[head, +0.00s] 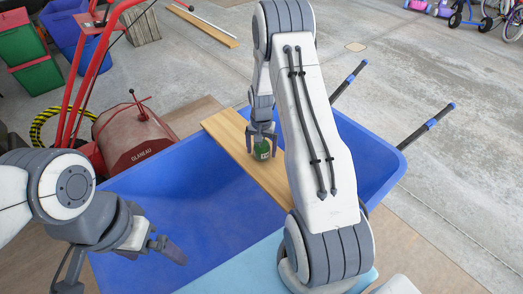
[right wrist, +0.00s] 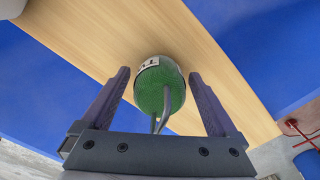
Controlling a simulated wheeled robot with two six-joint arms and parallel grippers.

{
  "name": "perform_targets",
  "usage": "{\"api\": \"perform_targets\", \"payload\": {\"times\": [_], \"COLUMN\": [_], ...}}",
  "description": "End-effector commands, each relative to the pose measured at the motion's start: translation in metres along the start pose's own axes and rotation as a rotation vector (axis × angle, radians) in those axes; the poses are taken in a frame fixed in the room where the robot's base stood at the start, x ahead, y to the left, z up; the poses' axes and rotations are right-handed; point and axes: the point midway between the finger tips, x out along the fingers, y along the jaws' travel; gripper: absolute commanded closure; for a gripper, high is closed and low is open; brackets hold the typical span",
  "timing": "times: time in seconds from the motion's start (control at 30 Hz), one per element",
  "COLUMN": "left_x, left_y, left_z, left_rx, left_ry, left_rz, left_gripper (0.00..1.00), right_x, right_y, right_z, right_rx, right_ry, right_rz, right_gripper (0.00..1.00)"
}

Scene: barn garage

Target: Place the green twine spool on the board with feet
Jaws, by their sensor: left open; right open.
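The green twine spool (head: 262,150) with a pale label stands on a light wooden board (head: 228,127) that lies across a blue wheelbarrow tray. The spool also shows in the right wrist view (right wrist: 158,86), with the board (right wrist: 100,30) behind it. My right gripper (head: 262,138) is just above the spool, and its open fingers (right wrist: 160,90) sit on either side of it, with gaps visible in the right wrist view. The board's feet are not visible. My left gripper (head: 172,248) is open and empty over the blue tray at the lower left.
The blue wheelbarrow tray (head: 180,205) surrounds the board, with handles (head: 348,80) reaching to the upper right. A red machine (head: 130,135) stands at the left, near blue, red and green bins.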

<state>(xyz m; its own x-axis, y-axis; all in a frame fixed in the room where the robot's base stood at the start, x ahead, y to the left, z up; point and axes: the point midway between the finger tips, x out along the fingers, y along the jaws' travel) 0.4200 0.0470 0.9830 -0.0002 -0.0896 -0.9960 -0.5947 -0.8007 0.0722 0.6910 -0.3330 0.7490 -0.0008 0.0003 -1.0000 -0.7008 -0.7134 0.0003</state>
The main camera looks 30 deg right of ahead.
Motion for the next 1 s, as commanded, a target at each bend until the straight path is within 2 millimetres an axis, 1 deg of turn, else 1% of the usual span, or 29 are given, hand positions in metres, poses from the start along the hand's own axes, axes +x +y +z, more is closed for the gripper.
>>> {"api": "perform_targets", "payload": {"times": [0.3,0.4,0.5,0.6,0.7,1.0], "left_x": [0.003,0.003,0.003,0.003,0.003,0.003], "left_y": [0.000,0.000,0.000,0.000,0.000,0.000], "left_z": [0.000,0.000,0.000,0.000,0.000,0.000], "left_rx": [0.000,0.000,0.000,0.000,0.000,0.000], "left_ry": [0.000,0.000,0.000,0.000,0.000,0.000], "left_rz": [0.000,0.000,0.000,0.000,0.000,0.000], "left_gripper": [0.00,0.00,0.00,0.00,0.00,0.00], "right_x": [-0.067,-0.086,-0.100,-0.108,-0.113,-0.113], "right_y": [-0.001,0.000,0.000,0.000,0.000,0.000], "right_z": [-0.001,-0.001,-0.001,0.000,0.000,0.000], "right_rx": [0.000,0.000,0.000,0.000,0.000,0.000], "right_ry": [0.006,0.005,0.003,0.001,0.001,0.001], "right_rz": [-0.003,-0.002,-0.002,-0.001,-0.001,0.000], "right_gripper": [0.05,0.05,0.05,0.05,0.05,0.05]}}
